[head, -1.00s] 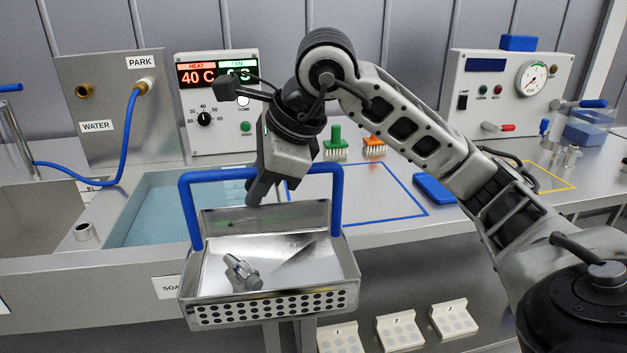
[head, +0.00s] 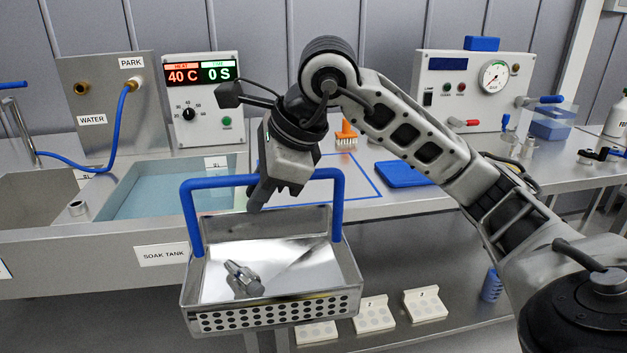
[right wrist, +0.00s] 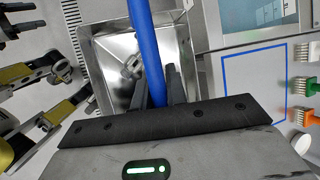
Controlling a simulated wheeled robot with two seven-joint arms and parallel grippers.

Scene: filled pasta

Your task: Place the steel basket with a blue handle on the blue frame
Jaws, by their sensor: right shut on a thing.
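The steel basket (head: 275,317) has perforated lower walls and a blue handle (head: 338,205). It hangs roughly level in front of the counter, with a small metal fitting (head: 243,279) inside. My right gripper (head: 258,200) is shut on the blue handle, which also shows between its fingers in the right wrist view (right wrist: 145,50). The blue frame (head: 362,197) is an outline on the counter, behind and right of the basket; my arm hides part of it. In the right wrist view the frame (right wrist: 255,50) looks empty. My left gripper cannot be made out with certainty.
The soak tank (head: 165,190) lies left of the frame. An orange brush (head: 346,135) stands at the frame's back, and a blue pad (head: 404,174) lies to its right. A heater panel (head: 205,105) stands behind. Numbered white blocks (head: 375,315) sit on the lower shelf.

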